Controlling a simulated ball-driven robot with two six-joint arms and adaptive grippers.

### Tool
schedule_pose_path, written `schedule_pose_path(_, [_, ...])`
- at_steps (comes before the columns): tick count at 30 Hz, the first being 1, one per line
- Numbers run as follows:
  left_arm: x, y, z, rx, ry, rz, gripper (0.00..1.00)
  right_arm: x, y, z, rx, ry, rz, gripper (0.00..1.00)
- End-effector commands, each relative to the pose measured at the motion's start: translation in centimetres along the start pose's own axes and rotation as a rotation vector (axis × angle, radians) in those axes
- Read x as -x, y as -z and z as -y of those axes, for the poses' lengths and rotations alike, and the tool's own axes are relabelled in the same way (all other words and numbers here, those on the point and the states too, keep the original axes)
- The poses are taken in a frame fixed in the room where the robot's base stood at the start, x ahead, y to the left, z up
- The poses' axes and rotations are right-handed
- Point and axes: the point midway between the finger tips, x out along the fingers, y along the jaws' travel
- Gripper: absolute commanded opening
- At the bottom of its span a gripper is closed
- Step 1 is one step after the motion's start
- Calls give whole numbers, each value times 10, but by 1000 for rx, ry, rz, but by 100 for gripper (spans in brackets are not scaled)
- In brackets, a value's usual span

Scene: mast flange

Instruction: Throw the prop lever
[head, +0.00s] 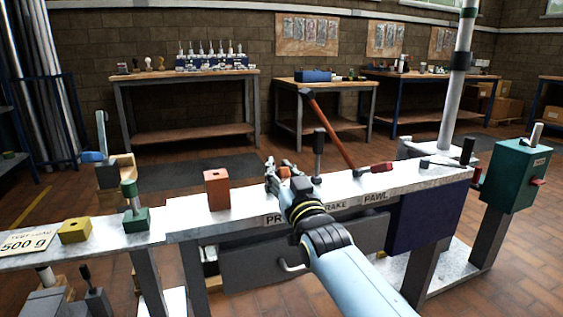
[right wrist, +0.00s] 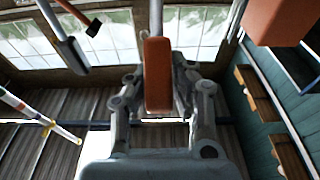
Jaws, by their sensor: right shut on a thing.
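The bench front carries a label that starts with PR, partly covered by my arm, then BRAKE and PAWL labels. My right gripper (head: 279,174) is above the PR label, its arm coming from the lower right. In the right wrist view it is shut on an upright orange-red handle (right wrist: 158,75), which I take as the prop lever. That lever is hidden behind the gripper in the head view. A dark-handled lever (head: 318,153) stands upright by the BRAKE label. My left gripper is not in view.
An orange block (head: 217,190) stands left of my gripper. A long red bar (head: 330,132) leans over the bench on the right. A white mast (head: 457,85) and a green box (head: 513,175) are farther right. A yellow block (head: 74,230) sits at left.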

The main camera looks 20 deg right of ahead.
Motion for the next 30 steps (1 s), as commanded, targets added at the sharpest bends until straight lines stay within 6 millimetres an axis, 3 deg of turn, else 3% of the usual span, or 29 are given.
schedule_pose_path(1, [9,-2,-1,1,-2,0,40,-4,9,-1,5,0,13,0])
schedule_pose_path(13, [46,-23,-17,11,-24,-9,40,-21,18,-2,5,0,174,0])
schedule_pose_path(30, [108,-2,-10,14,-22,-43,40,-53,26,-2,7,0,448,0])
